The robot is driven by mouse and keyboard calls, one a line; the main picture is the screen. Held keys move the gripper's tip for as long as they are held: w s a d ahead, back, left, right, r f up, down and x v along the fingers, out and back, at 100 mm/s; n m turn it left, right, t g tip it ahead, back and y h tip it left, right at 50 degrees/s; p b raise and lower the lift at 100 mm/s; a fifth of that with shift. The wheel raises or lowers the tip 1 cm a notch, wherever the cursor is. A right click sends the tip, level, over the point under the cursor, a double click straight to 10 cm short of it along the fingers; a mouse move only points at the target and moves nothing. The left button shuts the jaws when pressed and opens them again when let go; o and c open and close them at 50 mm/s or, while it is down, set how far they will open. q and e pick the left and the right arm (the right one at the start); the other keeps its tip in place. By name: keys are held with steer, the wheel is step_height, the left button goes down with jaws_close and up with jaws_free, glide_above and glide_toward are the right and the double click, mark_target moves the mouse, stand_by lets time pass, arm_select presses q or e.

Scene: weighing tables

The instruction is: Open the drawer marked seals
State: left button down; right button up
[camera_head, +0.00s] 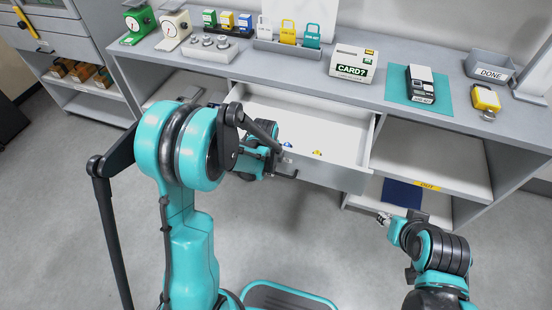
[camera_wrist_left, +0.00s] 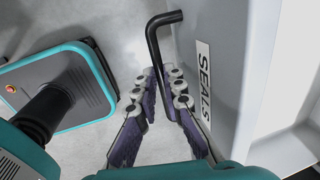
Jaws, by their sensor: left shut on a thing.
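The drawer (camera_head: 335,118) stands pulled out from under the counter, with its white inside showing. In the left wrist view its front carries the label SEALS (camera_wrist_left: 204,82). Its dark bar handle (camera_wrist_left: 155,45) shows there too. My left gripper (camera_wrist_left: 164,78) is shut on this handle, with a finger on each side of it. In the head view my left arm hides most of that gripper and part of the drawer front. A small blue item (camera_head: 287,145) and a small yellow item (camera_head: 317,152) lie in the drawer near its front. My right gripper (camera_head: 382,217) is away from the drawer, its fingers too small to read.
Open shelves lie either side of the drawer. Grey floor (camera_head: 310,230) is clear in front.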

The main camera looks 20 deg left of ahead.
arm_select(q)
steer(key=shift+s, duration=1.35)
steer(key=c, duration=1.6)
jaws_free()
step_height(320, 180, up, 12)
steer(key=s, duration=0.2)
steer(key=shift+s, duration=0.15)
steer(key=shift+a+f, duration=0.1)
